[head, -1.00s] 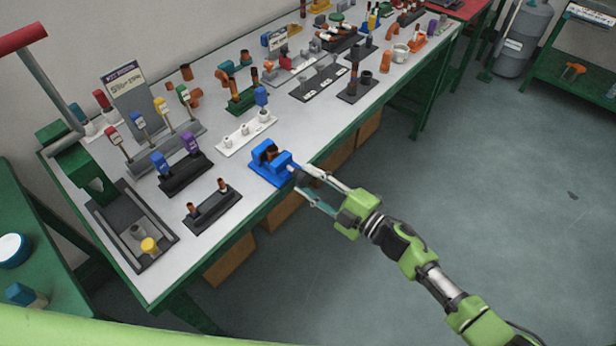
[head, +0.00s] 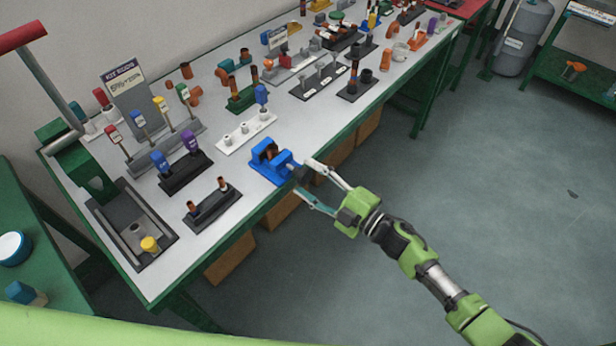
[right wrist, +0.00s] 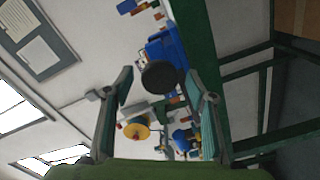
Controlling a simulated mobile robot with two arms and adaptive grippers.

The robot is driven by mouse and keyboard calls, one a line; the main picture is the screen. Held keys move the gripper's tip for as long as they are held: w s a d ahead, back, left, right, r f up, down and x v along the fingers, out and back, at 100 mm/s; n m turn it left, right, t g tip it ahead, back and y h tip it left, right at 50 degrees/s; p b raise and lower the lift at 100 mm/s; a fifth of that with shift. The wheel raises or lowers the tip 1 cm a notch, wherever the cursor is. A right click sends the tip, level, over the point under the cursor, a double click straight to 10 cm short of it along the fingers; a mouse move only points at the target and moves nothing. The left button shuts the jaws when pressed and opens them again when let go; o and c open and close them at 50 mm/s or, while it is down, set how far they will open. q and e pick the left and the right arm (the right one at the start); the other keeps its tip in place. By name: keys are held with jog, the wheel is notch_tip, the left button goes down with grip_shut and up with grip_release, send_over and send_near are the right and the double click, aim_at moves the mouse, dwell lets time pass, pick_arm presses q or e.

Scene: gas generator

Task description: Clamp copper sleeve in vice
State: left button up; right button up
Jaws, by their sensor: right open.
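The blue vice (head: 265,171) stands at the front edge of the workbench in the head view. A small brown copper-coloured piece, apparently the copper sleeve (head: 269,151), sits between its jaws; I cannot tell how tightly it is held. The vice's dark round knob (right wrist: 160,75) faces my right wrist camera, with the blue vice body (right wrist: 166,45) behind it. My right gripper (head: 303,178) is open, its fingers on either side of the knob at the vice's front end. My left gripper is not in view.
The workbench (head: 210,233) holds several racks and fittings. A dark holder with two copper-tipped pegs (head: 212,204) lies left of the vice, and a white peg rack (head: 246,132) stands behind it.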

jog(key=n+b, duration=0.2)
jog(key=shift+f+n, duration=0.25)
jog(key=shift+n, duration=0.05)
jog(key=shift+r+n+b, duration=0.1)
jog(key=shift+n+b, duration=0.4)
jog(key=shift+n, duration=0.6)
jog(key=shift+r+n, duration=0.1)
jog(key=shift+n, duration=0.3)
jog(key=c, duration=1.1)
